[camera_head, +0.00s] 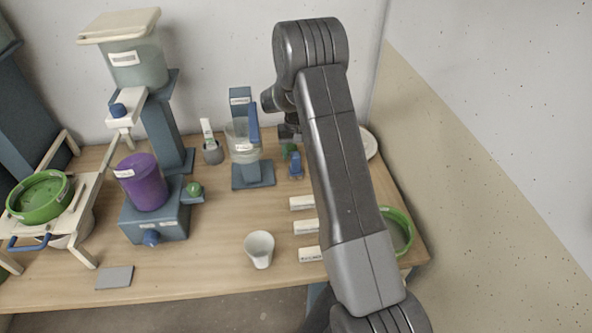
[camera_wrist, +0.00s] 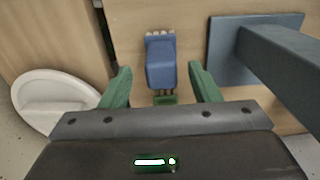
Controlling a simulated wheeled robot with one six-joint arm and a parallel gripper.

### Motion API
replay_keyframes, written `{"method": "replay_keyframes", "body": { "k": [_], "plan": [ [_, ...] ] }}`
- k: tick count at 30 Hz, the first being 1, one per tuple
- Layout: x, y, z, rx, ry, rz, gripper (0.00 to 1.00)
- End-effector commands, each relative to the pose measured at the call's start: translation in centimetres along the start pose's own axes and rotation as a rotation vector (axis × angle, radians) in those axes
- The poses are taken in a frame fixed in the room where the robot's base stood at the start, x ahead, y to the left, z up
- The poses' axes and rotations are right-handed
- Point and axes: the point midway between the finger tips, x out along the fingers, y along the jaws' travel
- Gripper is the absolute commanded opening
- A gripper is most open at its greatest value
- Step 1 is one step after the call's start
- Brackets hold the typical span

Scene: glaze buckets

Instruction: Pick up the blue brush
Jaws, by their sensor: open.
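The blue brush (camera_wrist: 161,66) is in the middle of the wrist view, with a row of pale tips at its upper end. A small blue piece of it shows in the head view (camera_head: 295,168), beside my arm. My gripper (camera_wrist: 160,73) is open, with one green finger to the left of the brush and one to its right, and gaps on both sides. A small green part shows just below the brush; I cannot tell what it belongs to. In the head view my gripper (camera_head: 289,150) is mostly hidden behind my arm.
A blue stand (camera_head: 253,174) with a clear jug is left of the brush. A white dish (camera_wrist: 55,104) lies on the other side. White labelled blocks (camera_head: 305,227), a white cup (camera_head: 260,249) and a green bowl (camera_head: 398,232) are nearer the front.

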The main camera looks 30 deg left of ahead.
Motion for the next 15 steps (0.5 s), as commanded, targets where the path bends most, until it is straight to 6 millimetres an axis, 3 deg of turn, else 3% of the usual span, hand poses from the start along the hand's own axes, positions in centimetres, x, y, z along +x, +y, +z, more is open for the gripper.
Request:
{"method": "replay_keyframes", "body": {
  "k": [7,15],
  "plan": [
    [4.2,0.0,0.1,0.000,-0.003,0.000,0.56],
    [4.4,0.0,0.0,0.000,0.000,0.000,0.56]
  ]
}}
